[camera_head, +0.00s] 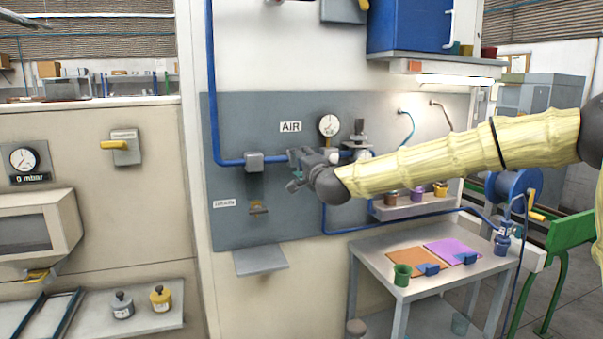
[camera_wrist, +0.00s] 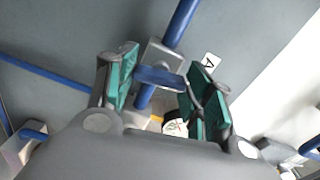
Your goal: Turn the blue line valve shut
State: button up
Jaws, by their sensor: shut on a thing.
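The blue line (camera_head: 212,100) runs down the wall, bends, and goes right along the grey panel to the valve area under the AIR label. My gripper (camera_head: 298,172) is at that spot and hides the valve in the head view. In the wrist view, the blue valve handle (camera_wrist: 160,78) lies crosswise between the two green-padded fingers of my gripper (camera_wrist: 161,88). The fingers are shut on it, with the pads at its two ends. The blue pipe (camera_wrist: 182,22) shows beyond the handle.
A round gauge (camera_head: 329,124) sits just right of the AIR label (camera_head: 290,127). A grey bracket (camera_head: 254,161) holds the pipe left of my gripper. A small shelf (camera_head: 260,259) juts out below. A shelf with cups (camera_head: 415,205) and a work table (camera_head: 385,247) stand to the right.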

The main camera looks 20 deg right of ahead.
jog(key=shift+d+f+m+b, duration=0.1)
jog(key=shift+m+b, duration=0.45)
jog(key=shift+m, duration=0.25)
jog(key=o, duration=1)
jog(key=shift+d, duration=0.1)
jog(key=s, duration=1.2)
jog(key=shift+d, duration=0.15)
